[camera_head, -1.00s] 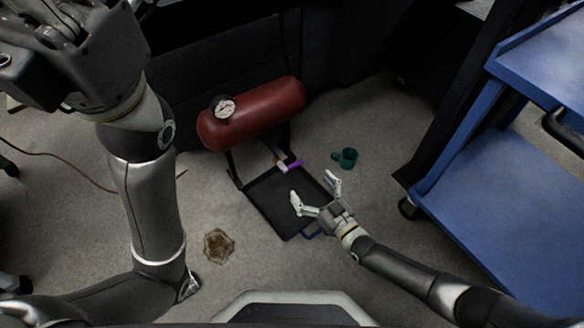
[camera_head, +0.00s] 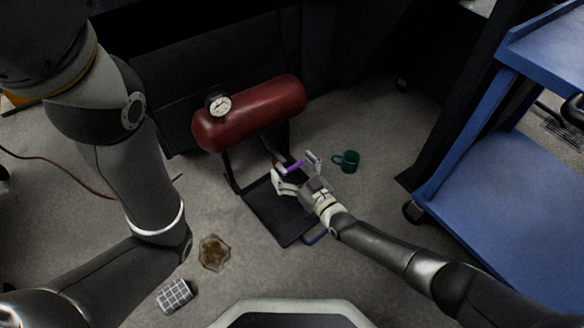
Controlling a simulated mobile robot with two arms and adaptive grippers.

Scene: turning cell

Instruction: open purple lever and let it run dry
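The purple lever (camera_head: 292,168) sits on a small valve under the red tank (camera_head: 250,114), which carries a round gauge (camera_head: 219,104). A black tray (camera_head: 262,212) lies on the floor below the valve. My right gripper (camera_head: 295,170) is open, one finger on each side of the purple lever as seen from above; I cannot tell whether either finger touches it. The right gripper hides part of the tray. My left arm comes in from the left, but its gripper is out of the picture.
A brown stain (camera_head: 214,252) and a checkered cloth-like item (camera_head: 174,296) lie at the front left. A blue cart (camera_head: 500,215) stands on the right. A cable (camera_head: 60,162) runs over the floor at left.

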